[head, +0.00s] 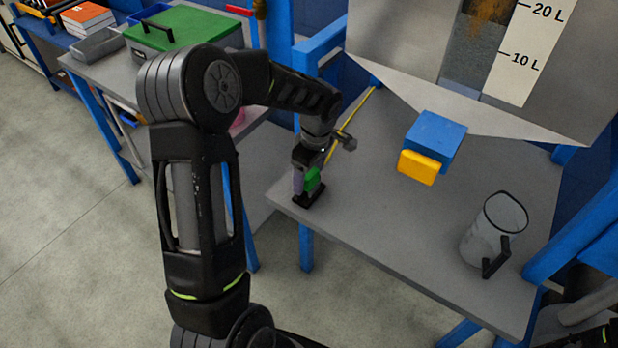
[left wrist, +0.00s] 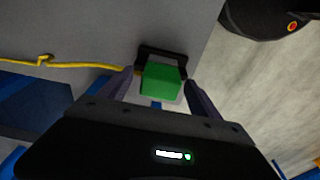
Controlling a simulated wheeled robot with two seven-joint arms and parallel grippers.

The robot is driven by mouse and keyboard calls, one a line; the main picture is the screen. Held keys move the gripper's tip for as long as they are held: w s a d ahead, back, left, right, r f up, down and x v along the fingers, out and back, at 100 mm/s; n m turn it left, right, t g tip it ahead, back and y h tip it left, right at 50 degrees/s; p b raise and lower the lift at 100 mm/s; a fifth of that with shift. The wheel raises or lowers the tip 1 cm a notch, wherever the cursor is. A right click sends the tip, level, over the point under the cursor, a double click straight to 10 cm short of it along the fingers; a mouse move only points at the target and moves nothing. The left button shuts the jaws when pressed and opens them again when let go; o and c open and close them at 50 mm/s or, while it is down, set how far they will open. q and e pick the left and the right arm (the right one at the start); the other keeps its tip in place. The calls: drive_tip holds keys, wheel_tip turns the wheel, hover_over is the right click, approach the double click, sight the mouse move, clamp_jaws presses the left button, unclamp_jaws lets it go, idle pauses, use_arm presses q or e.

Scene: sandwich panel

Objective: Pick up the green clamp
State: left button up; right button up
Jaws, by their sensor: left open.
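The green clamp (left wrist: 161,83) shows in the left wrist view as a green block with a black frame behind it, between the two fingers of my left gripper (left wrist: 157,88). In the head view the green clamp (head: 313,179) is at the left corner of the grey table, with a black part low at the table top. My left gripper (head: 306,184) is open and points down around it. A gap shows beside the green block in the left wrist view. The gripper hides part of the clamp in the head view. My right gripper is not clearly in view.
The grey table (head: 400,215) carries a clear pitcher (head: 492,235) with a black handle at right. A blue block with a yellow front (head: 432,147) is near a hopper marked in litres. A yellow cord (left wrist: 80,65) runs beside the clamp. The middle is clear.

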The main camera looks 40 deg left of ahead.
use_arm(q)
drive_tip(key=shift+c, duration=0.4)
clamp_jaws()
idle(0.8)
